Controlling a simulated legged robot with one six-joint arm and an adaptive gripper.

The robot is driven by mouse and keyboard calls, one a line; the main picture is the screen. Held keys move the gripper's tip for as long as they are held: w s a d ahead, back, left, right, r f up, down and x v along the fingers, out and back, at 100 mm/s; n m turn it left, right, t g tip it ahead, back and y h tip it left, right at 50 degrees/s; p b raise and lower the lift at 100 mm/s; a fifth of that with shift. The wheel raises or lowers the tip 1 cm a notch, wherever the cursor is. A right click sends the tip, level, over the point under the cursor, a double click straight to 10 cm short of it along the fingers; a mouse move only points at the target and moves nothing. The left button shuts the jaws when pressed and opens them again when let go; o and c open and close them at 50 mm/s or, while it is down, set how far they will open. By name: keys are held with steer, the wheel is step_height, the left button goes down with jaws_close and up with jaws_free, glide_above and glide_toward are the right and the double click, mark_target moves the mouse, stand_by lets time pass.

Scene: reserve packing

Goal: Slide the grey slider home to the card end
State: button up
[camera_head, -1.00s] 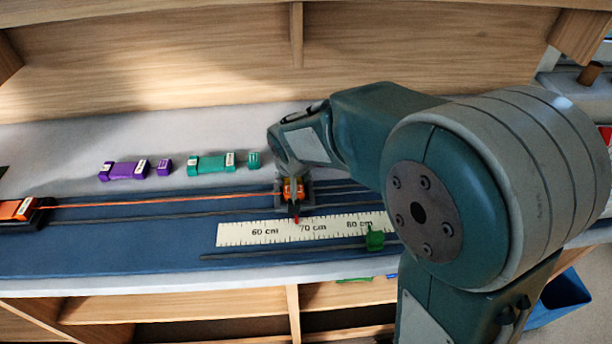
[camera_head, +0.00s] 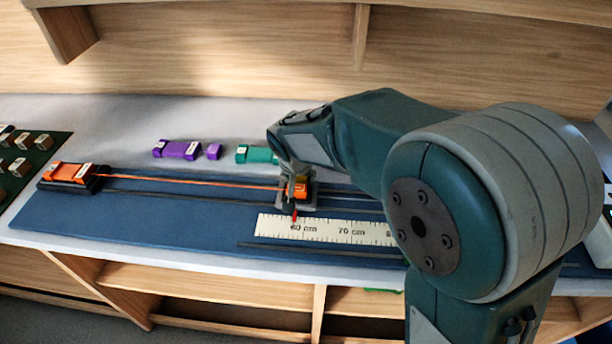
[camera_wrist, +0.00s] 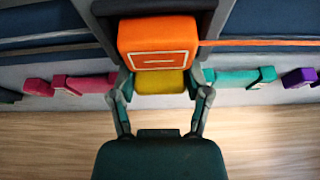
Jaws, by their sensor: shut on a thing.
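The grey slider (camera_head: 309,202) sits on the blue track board (camera_head: 160,225), with an orange block (camera_head: 301,187) on it. The orange block fills the upper middle of the wrist view (camera_wrist: 157,42), with a yellow part (camera_wrist: 160,82) below it. My gripper (camera_head: 295,178) reaches down onto the slider and is shut on the yellow part, its fingers on either side (camera_wrist: 161,88). A red pointer (camera_head: 295,214) on the slider is near the 60 cm mark of the ruler (camera_head: 330,229). An orange line runs left to an orange block with a pale card (camera_head: 70,173) on a black base.
Purple blocks (camera_head: 178,149) and a green block (camera_head: 256,154) lie behind the track. A dark green tray (camera_head: 40,158) with several small blocks stands at far left. The track between slider and left end block carries only rails and the orange line.

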steer(key=shift+s+d+f, duration=0.1)
steer(key=shift+s+f, duration=0.05)
steer(key=shift+f, duration=0.05)
steer(key=shift+a, duration=1.4)
steer(key=o, duration=1.4)
steer(key=shift+r, duration=0.15)
steer(key=shift+r, duration=0.25)
steer(key=v, duration=1.1)
steer(key=shift+a+r, duration=0.1)
steer(key=shift+r, duration=0.05)
